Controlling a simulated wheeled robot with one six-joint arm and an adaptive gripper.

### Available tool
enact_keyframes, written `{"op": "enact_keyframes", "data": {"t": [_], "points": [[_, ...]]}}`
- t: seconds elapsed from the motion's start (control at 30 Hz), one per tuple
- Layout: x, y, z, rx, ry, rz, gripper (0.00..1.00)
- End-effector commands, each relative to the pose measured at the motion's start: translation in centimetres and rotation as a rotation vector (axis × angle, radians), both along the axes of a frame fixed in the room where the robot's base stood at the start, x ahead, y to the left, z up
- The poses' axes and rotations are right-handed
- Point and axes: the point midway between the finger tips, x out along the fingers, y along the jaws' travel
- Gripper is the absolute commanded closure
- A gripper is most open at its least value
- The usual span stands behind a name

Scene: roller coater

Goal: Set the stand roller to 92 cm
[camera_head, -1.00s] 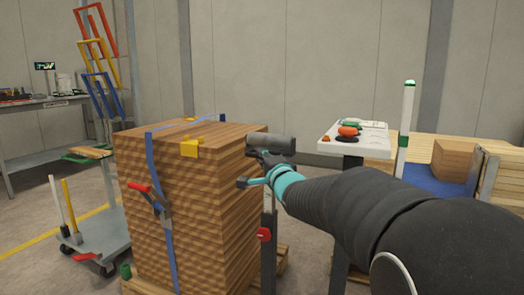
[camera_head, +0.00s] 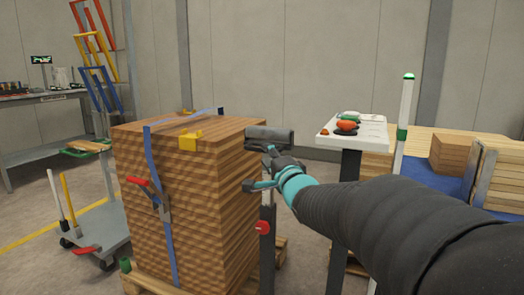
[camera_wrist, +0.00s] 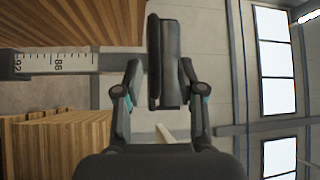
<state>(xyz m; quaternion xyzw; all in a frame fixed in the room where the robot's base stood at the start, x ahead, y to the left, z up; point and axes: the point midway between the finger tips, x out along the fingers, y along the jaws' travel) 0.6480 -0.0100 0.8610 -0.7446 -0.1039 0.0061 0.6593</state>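The stand roller (camera_head: 270,138) is a dark grey cylinder lying level on top of a post (camera_head: 266,246) with a red knob (camera_head: 262,228). It stands close to the right side of the wood stack. The scale (camera_wrist: 58,62) on the post shows 92 and 86; no pointer can be made out. My gripper (camera_head: 259,169) is open just below and in front of the roller. Contact cannot be told.
A tall strapped wood stack (camera_head: 190,215) is left of the roller. A trolley (camera_head: 95,225) is at left. Stacked boards (camera_head: 455,155) lie at far right.

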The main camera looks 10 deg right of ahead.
Motion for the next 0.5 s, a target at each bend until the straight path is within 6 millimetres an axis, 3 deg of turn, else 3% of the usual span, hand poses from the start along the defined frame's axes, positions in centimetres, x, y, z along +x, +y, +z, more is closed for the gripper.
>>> {"op": "enact_keyframes", "data": {"t": [0.2, 0.5], "points": [[-4.0, -0.7, -0.5, -0.001, -0.001, -0.001, 0.61], [-6.3, -1.0, -0.8, 0.0, -0.002, 0.001, 0.61]]}}
